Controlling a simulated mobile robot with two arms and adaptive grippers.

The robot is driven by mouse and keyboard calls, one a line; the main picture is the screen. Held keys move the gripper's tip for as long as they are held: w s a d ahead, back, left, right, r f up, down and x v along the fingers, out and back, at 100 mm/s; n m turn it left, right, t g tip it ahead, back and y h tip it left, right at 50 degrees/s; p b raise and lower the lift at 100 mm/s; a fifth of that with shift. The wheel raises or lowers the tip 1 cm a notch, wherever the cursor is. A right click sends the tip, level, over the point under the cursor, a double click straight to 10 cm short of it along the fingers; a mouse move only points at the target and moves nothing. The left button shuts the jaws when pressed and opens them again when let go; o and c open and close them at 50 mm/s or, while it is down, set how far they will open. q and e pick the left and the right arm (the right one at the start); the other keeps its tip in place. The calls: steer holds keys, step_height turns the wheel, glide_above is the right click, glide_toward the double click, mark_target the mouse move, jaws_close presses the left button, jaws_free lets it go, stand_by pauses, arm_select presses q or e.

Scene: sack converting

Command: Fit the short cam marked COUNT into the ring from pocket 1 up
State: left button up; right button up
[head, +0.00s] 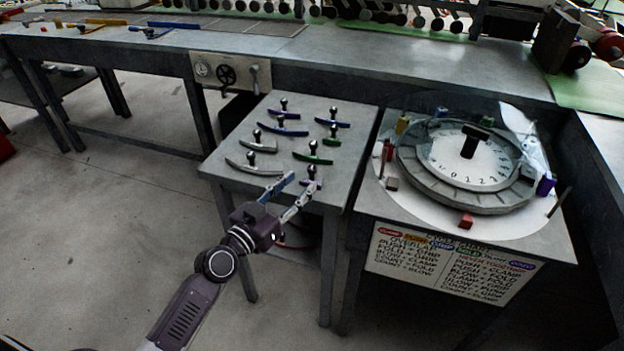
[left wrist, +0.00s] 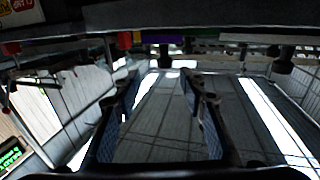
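Several curved cams with black knobs lie on the small grey table: blue (head: 282,130), purple (head: 332,123), green (head: 312,158), grey (head: 255,168), a short green one (head: 332,142) and a short purple one (head: 319,182). I cannot read any COUNT mark. The ring (head: 440,189), slotted and grey, lies around a numbered white dial (head: 462,172) on the right table. Its pocket 1 is not clear at this size. My left gripper (head: 304,182) is open at the table's front edge, close to the short purple cam. The left wrist view shows its fingers (left wrist: 160,88) apart with nothing between them. My right gripper is out of view.
Coloured blocks, such as a red one (head: 465,221) and a purple one (head: 545,185), stand around the ring. A lettered sign (head: 450,265) hangs at the right table's front. A long bench (head: 400,68) runs behind. Open floor (head: 110,230) lies at left.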

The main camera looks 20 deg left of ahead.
mark_target(309, 171)
arm_select(q)
steer(key=shift+x, duration=1.25)
steer(key=shift+a+p+x, duration=0.2)
steer(key=shift+p+x, duration=0.05)
steer(key=shift+x, duration=1.1)
steer(key=shift+a+p+x, duration=0.2)
steer(key=shift+x, duration=1.1)
jaws_close()
